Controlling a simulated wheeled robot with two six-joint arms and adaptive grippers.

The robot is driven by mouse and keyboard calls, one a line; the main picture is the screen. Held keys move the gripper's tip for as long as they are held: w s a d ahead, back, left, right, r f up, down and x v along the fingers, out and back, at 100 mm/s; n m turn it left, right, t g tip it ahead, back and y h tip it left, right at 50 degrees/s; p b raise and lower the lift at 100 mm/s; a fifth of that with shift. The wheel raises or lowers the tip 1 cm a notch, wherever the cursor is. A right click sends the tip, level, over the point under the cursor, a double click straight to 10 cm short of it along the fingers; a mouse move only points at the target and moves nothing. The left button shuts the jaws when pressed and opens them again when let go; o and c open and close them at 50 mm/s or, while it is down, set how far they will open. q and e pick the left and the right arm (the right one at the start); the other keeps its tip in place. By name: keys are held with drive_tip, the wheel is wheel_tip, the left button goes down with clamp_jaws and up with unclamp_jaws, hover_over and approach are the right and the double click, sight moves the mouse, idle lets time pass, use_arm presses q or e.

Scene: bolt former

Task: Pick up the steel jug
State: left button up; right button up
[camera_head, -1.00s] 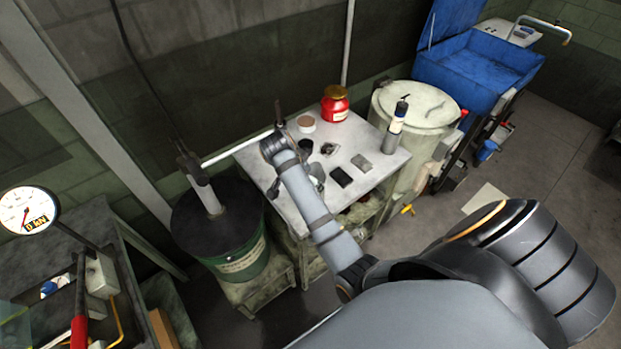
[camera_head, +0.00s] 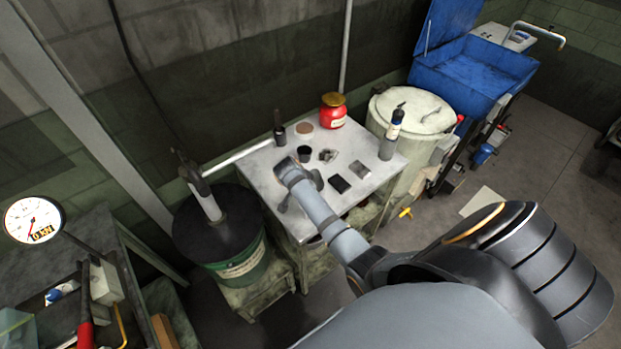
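I cannot make out a steel jug for certain; part of the metal-topped table (camera_head: 262,162) is hidden behind my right arm. My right arm comes in from the lower right, and its wrist is over the table's front left part. My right gripper (camera_head: 300,196) is at the arm's end, mostly hidden by the wrist, so its fingers and anything between them cannot be read. A dark bottle (camera_head: 279,128) and a small black cup (camera_head: 304,154) stand just beyond the wrist, apart from it. My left gripper is not in view.
On the table are a red jar (camera_head: 333,110), a grey bottle (camera_head: 392,133), a round brown-topped tub (camera_head: 304,129) and a black block (camera_head: 339,184). A green drum (camera_head: 238,262) stands left, a pale barrel (camera_head: 425,112) right. A gauge (camera_head: 33,219) is at far left.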

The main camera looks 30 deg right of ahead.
drive_tip(key=shift+d+f, duration=0.1)
drive_tip(key=shift+f, duration=0.15)
drive_tip(key=c, duration=1.3)
